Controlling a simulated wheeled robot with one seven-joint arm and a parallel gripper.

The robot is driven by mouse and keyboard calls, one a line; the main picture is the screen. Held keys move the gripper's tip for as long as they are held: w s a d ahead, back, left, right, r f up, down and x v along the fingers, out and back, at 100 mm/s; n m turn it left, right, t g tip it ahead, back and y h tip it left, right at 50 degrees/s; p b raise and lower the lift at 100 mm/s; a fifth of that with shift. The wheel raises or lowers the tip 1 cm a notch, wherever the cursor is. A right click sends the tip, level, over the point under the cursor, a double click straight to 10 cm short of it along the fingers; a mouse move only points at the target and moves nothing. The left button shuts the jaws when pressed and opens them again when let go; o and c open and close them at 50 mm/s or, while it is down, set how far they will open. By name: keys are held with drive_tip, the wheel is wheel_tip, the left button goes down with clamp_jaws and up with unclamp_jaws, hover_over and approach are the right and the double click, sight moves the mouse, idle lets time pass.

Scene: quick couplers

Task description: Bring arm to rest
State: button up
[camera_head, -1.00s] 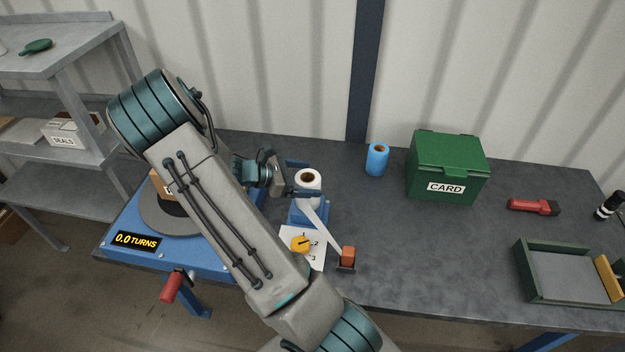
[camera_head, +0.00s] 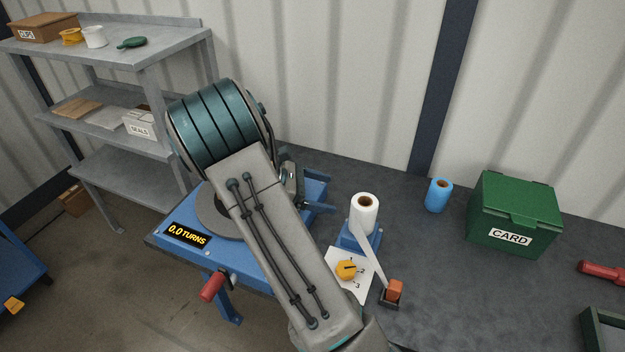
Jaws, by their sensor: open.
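My gripper (camera_head: 322,195) shows just right of my large arm joint, above the back right part of the blue turntable stand. Its two blue fingers are apart, with nothing visible between them. My arm crosses the middle of the view and hides much of the turntable (camera_head: 211,211) and whatever is on it. The white roll (camera_head: 364,222) stands on a blue base to the right of my gripper, apart from it.
A display reading 0.0 TURNS (camera_head: 187,235) and a red crank handle (camera_head: 212,287) front the turntable stand. A yellow knob (camera_head: 346,270) lies right of my arm. A blue roll (camera_head: 438,195) and green CARD box (camera_head: 515,213) stand further right. Grey shelves (camera_head: 110,125) stand left.

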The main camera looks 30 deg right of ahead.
drive_tip(key=s+a+r+m+t+y, duration=0.4)
drive_tip(key=s+a+r+m+y, duration=0.2)
drive_tip(key=s+a, duration=0.2)
drive_tip(key=s+a+r+m+t+y, duration=0.5)
drive_tip(key=s+a+r+m+y, duration=0.1)
drive_tip(key=s, duration=0.4)
drive_tip(key=shift+a+m, duration=0.7)
drive_tip(key=shift+a, duration=0.25)
drive_tip(key=shift+s, duration=0.1)
